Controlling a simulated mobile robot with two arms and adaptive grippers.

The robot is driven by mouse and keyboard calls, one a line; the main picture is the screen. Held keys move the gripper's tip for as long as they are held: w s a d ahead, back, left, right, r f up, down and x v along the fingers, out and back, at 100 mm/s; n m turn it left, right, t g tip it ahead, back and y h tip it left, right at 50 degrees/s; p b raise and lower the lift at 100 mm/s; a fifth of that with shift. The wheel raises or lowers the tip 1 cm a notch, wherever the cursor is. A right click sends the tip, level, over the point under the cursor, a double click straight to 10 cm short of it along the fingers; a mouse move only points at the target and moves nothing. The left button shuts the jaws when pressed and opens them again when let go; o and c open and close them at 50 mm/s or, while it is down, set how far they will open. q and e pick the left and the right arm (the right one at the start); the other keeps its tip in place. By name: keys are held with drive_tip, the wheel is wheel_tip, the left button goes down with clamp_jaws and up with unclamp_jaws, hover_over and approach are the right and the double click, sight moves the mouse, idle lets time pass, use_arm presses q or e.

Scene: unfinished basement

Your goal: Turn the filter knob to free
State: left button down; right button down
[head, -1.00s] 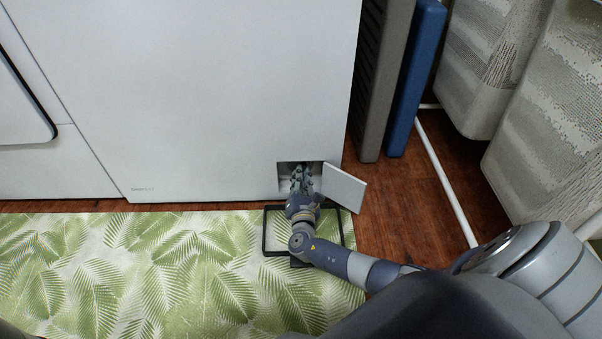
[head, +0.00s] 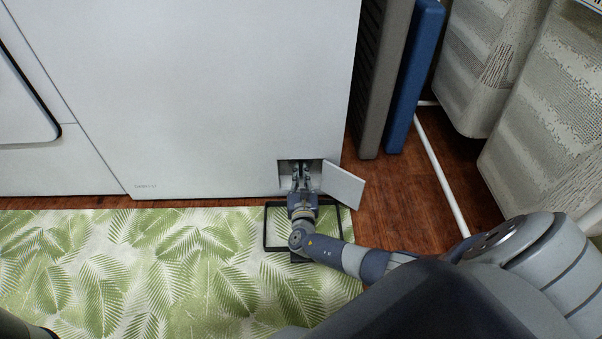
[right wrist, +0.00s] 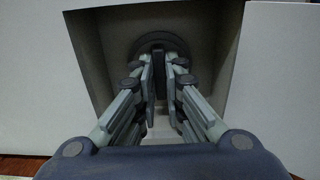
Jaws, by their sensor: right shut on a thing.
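The white machine (head: 220,90) has a small open recess (head: 284,178) at its lower right, with its hatch door (head: 343,186) swung out to the right. The filter knob (right wrist: 160,40) is a dark round disc at the back of the recess in the right wrist view. I cannot read any marking on the knob. My left gripper is out of view.
A black-rimmed tray (head: 265,228) lies on the floor below the recess. A leaf-patterned mat (head: 130,265) covers the floor in front. Grey (head: 378,90) and blue (head: 412,85) panels and a white rack bar (head: 440,180) stand to the right.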

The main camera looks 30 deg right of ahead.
drive_tip(key=c, duration=1.7)
unclamp_jaws()
drive_tip(key=v, duration=1.2)
drive_tip(key=shift+s, duration=0.1)
